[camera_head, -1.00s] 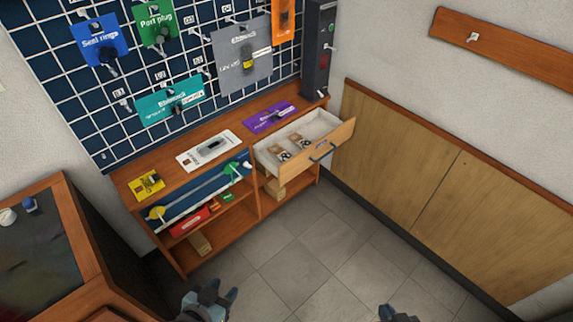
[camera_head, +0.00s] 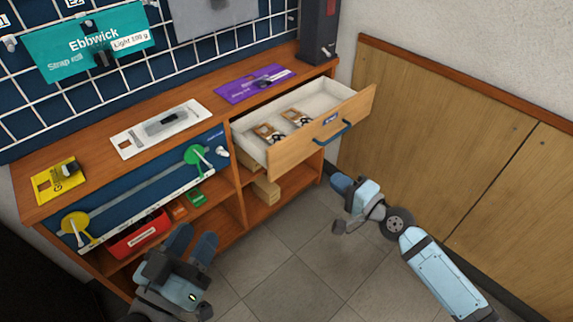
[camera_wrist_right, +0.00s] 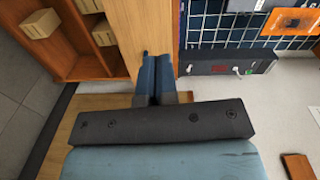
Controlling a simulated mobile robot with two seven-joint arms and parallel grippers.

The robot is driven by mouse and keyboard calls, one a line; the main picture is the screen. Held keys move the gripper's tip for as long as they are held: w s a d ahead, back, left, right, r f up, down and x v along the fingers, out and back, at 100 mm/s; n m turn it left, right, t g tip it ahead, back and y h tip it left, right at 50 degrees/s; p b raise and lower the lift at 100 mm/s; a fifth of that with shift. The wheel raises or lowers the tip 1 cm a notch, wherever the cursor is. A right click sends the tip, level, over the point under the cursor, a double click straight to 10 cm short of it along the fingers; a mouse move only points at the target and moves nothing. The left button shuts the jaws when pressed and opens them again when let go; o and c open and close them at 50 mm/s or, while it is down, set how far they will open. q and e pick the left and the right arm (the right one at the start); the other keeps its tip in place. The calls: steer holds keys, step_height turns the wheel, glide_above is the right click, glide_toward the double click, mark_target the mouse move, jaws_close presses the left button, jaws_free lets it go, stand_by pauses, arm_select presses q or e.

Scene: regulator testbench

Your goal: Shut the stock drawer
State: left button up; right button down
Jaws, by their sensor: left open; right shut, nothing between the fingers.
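The stock drawer (camera_head: 300,118) is pulled out from the wooden cabinet. It has a light interior, a wooden front and a blue handle (camera_head: 334,131). Two small brown packs (camera_head: 268,133) lie in it. My right gripper (camera_head: 343,184) is shut and empty, below and in front of the drawer front's right half in the head view, apart from the handle. In the right wrist view its closed blue fingers (camera_wrist_right: 154,65) point toward a wooden panel that looks like the drawer front (camera_wrist_right: 143,28). My left gripper (camera_head: 190,245) is open and empty before the lower left shelves.
The cabinet top (camera_head: 98,170) bears yellow, white and purple cards. A blue panel with yellow and green levers (camera_head: 196,154) is left of the drawer. Wooden wall panels (camera_head: 430,140) stand close on the right. The tiled floor (camera_head: 290,250) in front is clear.

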steer(key=w+f+b, duration=0.1)
steer(key=w, duration=0.1)
arm_select(q)
steer(key=f+b, duration=0.1)
steer(key=f, duration=0.1)
steer(key=shift+w+f+g+b, duration=0.2)
steer(key=shift+f+g+b, duration=0.1)
steer(key=shift+f+b, duration=0.05)
arm_select(e)
steer(key=m, duration=0.1)
glide_toward(290, 144)
steer(key=x, duration=0.7)
steer(key=shift+w+a+f, duration=0.1)
steer(key=shift+w+a, duration=0.1)
steer(key=shift+w, duration=0.05)
